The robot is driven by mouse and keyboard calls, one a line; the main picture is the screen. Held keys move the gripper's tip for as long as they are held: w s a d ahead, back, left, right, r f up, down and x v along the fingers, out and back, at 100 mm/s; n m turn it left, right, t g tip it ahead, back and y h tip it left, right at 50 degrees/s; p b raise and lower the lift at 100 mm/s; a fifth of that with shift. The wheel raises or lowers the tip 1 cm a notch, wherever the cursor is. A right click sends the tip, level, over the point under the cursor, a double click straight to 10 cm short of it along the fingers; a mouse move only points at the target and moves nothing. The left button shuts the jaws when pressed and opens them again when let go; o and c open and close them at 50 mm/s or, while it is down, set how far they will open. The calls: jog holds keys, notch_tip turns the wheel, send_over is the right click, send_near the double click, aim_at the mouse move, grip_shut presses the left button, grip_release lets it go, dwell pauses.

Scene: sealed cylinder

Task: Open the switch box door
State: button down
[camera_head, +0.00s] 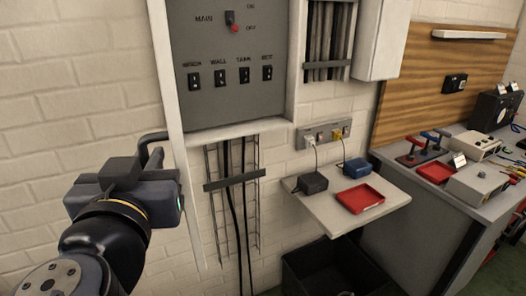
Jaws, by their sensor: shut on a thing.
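The switch box (235,60) is on the brick wall at top centre, and its grey panel is in plain view with labelled switches and a red-tipped main switch. Its white door (172,85) shows as a narrow upright strip, seen nearly edge-on, standing out from the left side of the box. My gripper (160,162) is at the left of this strip, shut on the dark door handle (152,137). The fingers and most of the grip are hidden by the gripper's own body.
A shelf (313,212) with a red tray (360,198) and small black and blue boxes juts out at right. Below it is a dark bin (330,268). A cluttered workbench (480,200) stands further right. The wall at left is bare.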

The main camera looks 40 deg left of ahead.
jog(key=shift+w+d+f+b, duration=0.15)
jog(key=shift+w+d+b, duration=0.55)
jog(key=shift+w+b, duration=0.2)
jog(key=shift+w+d+r, duration=0.25)
jog(key=shift+w, duration=0.2)
jog(key=c, duration=1.6)
grip_release()
jog(key=shift+f, duration=0.1)
